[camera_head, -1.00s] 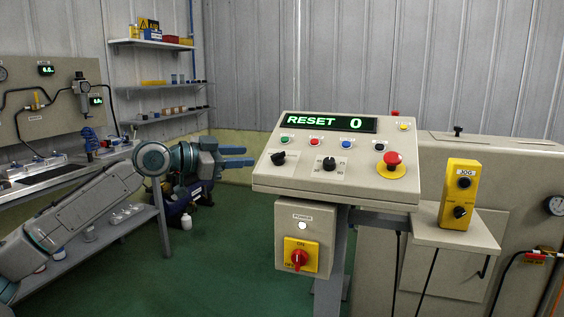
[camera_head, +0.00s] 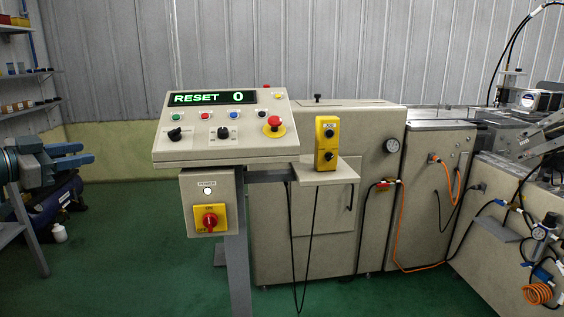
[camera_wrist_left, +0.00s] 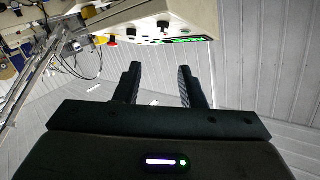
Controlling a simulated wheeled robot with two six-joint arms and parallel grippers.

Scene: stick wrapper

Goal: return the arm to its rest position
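My left gripper (camera_head: 90,153) is at the left edge of the head view, with blue fingers pointing right. It is left of the control panel (camera_head: 225,155) and apart from it. In the left wrist view my left gripper (camera_wrist_left: 159,68) shows two dark fingers spread apart with nothing between them, so it is open and empty. The panel shows beyond them there, upside down. Most of my left arm is cut off by the left edge of the head view. My right gripper is not in view.
The panel's display (camera_head: 213,98) reads "RESET 0". Below hangs a power switch box (camera_head: 209,217). A yellow jog box (camera_head: 327,145) stands on a small shelf. Beige machine cabinets (camera_head: 375,235) extend right. Shelves (camera_head: 30,107) stand at far left. The green floor (camera_head: 120,240) before the panel is clear.

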